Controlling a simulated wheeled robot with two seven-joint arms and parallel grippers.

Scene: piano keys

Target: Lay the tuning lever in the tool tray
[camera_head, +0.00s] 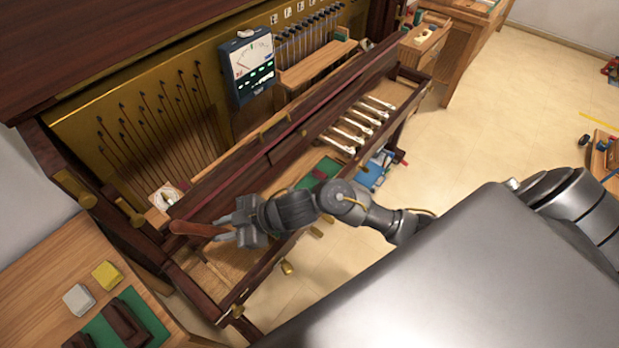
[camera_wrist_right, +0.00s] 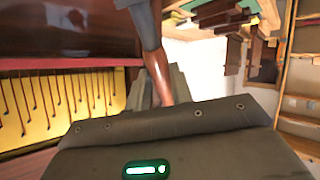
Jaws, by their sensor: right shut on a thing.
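My right gripper (camera_head: 232,230) is over the front of the open piano, left of centre in the head view. It is shut on the tuning lever, whose reddish-brown handle (camera_head: 192,229) sticks out to the left. In the right wrist view the handle (camera_wrist_right: 160,76) stands between the fingers (camera_wrist_right: 157,92), with a blue-grey part (camera_wrist_right: 148,24) beyond it. The rest of the lever is hidden by the gripper. I cannot tell for sure which container is the tool tray. My left gripper is not in view.
A tuning meter (camera_head: 250,66) stands against the piano's gold plate. A dark wooden rail (camera_head: 255,150) runs close behind my gripper. A wooden side table (camera_head: 40,262) at lower left holds a green mat (camera_head: 152,318) with dark blocks. Open floor (camera_head: 480,140) lies to the right.

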